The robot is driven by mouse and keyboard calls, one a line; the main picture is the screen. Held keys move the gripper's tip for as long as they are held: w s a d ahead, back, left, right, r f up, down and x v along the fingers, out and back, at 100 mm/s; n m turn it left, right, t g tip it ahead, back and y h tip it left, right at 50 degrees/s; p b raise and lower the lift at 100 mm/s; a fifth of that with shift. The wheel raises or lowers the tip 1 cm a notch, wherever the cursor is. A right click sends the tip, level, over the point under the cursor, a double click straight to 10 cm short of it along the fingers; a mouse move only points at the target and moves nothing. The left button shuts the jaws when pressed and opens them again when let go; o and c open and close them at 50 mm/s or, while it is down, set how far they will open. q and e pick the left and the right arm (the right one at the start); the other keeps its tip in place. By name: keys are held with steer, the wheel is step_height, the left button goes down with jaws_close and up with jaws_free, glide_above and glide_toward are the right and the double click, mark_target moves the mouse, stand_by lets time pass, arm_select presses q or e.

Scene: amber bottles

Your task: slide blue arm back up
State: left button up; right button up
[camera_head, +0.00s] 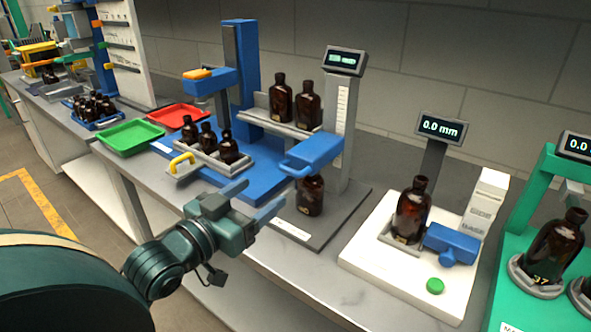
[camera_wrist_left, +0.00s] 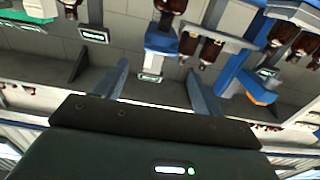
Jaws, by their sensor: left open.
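The blue arm (camera_head: 312,152) sits part way up a grey column with a white scale, with a blue handle bar on its left side. An amber bottle (camera_head: 310,195) stands beneath it on the dark base. The blue arm also shows upside down in the left wrist view (camera_wrist_left: 160,40). My left gripper (camera_head: 266,193) is open and empty, in front of and below the blue arm, apart from it. Its two spread fingers also show in the left wrist view (camera_wrist_left: 160,88). My right gripper is in neither view.
A grey display (camera_head: 343,61) tops the column. Left of the arm, a shelf (camera_head: 257,112) holds two bottles, and a tray with a yellow handle (camera_head: 181,162) holds three. A white station (camera_head: 400,275) with a bottle and a blue slider stands at right. Bare bench (camera_head: 285,258) lies in front.

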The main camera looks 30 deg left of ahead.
mark_target(288, 173)
arm_select(q)
steer(key=w+b, duration=0.6)
steer(key=shift+d+r, duration=0.1)
steer(key=shift+d, duration=0.1)
steer(key=w, duration=0.5)
steer(key=shift+d, duration=0.2)
steer(key=shift+w, duration=0.45)
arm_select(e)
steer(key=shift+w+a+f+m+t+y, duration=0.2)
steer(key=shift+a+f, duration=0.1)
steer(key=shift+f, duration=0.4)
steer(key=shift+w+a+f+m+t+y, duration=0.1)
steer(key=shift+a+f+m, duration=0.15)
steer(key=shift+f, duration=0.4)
